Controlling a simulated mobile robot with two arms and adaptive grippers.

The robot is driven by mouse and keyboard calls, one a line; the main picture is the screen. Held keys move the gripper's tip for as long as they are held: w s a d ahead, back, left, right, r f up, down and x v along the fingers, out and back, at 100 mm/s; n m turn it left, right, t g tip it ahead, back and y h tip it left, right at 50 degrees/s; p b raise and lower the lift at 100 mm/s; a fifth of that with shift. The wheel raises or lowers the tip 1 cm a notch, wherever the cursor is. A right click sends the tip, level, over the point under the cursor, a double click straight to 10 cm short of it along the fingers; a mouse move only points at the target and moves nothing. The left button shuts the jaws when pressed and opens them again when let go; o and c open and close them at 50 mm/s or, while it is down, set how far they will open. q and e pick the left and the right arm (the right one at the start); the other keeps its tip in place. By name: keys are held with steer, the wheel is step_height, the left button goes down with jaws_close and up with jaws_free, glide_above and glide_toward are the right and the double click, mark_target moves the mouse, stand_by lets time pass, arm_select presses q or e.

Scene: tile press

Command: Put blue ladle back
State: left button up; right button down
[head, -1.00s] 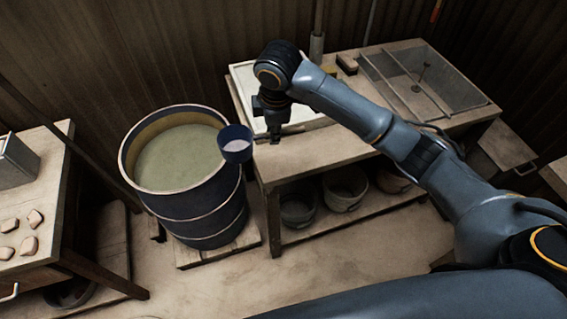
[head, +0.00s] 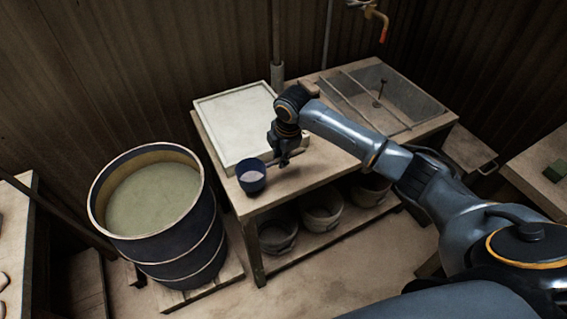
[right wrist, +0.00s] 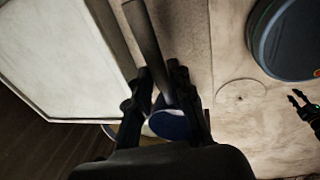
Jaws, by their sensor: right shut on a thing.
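The blue ladle (head: 251,178) shows at the front left of the wooden table in the head view, its cup upright with something pale inside. I cannot tell whether it touches the tabletop. My right gripper (head: 283,160) is shut on the ladle's handle, just right of the cup. In the right wrist view the dark handle (right wrist: 146,35) runs between the fingers of my right gripper (right wrist: 165,92), and the blue cup (right wrist: 170,124) is partly hidden behind them. A dark pronged part, probably my left gripper (right wrist: 301,104), shows at the right edge; its opening is unclear.
A barrel (head: 97,205) of greenish liquid stands left of the table (head: 297,181). A white framed tray (head: 203,108) lies on the table behind the ladle, with a sink basin (head: 415,97) to the right. Several pots sit on the lower shelf (head: 318,231).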

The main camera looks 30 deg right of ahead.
steer(key=f, duration=0.1)
steer(key=d+f, duration=0.1)
steer(key=f, duration=0.1)
steer(key=shift+f, duration=0.1)
steer(key=shift+w+f, duration=0.1)
steer(key=shift+f, duration=0.35)
steer(key=c, duration=1.2)
jaws_free()
steer(key=shift+f, duration=0.1)
steer(key=v, duration=1.2)
